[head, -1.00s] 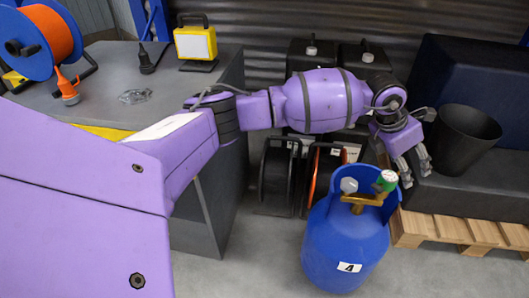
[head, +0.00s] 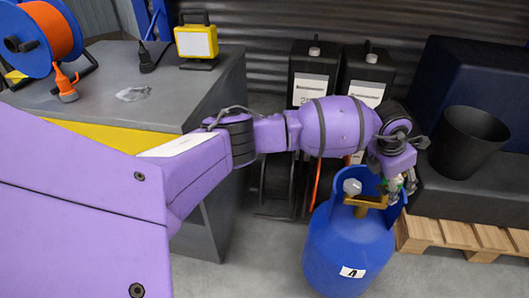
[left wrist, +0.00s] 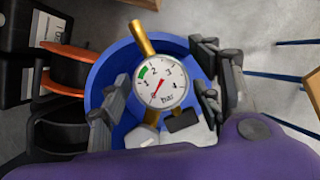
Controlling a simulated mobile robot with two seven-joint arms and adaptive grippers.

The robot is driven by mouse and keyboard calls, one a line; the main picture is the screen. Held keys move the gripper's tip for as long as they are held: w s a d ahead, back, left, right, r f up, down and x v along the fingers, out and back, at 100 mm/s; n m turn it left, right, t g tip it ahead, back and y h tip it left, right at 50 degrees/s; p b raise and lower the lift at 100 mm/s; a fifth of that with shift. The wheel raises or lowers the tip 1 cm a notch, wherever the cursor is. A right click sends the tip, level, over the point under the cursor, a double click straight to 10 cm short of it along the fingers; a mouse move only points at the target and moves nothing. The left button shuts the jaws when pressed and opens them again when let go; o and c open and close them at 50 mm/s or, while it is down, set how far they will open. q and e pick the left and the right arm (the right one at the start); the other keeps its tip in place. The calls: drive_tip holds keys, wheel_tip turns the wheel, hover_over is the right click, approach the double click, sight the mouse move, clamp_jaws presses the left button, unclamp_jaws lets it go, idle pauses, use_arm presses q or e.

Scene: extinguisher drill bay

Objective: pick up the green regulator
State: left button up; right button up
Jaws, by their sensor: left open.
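The green regulator's round white dial (left wrist: 162,82), with a red needle and a green arc, faces up in the left wrist view. It sits with brass fittings (left wrist: 142,38) on top of the blue gas cylinder (head: 347,245), which stands upright on the floor. My left gripper (head: 400,188) points down over the regulator and mostly hides it in the head view. In the wrist view its open fingers (left wrist: 160,92) stand on either side of the dial, with gaps between. A pale knob (head: 352,186) stands beside it on the cylinder. My right gripper is not in view.
A black bucket (head: 465,140) stands on a dark block to the right, above a wooden pallet (head: 450,236). Black canisters (head: 312,70) and reels stand behind the cylinder. A grey workbench (head: 110,95) with an orange cable reel (head: 48,32) and yellow lamp (head: 197,42) is at left.

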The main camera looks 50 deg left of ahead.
use_arm(q)
drive_tip(key=shift+r, duration=0.25)
drive_tip(key=shift+c, duration=0.9)
clamp_jaws()
drive_tip(key=shift+w+r, duration=0.1)
drive_tip(key=shift+r, duration=0.05)
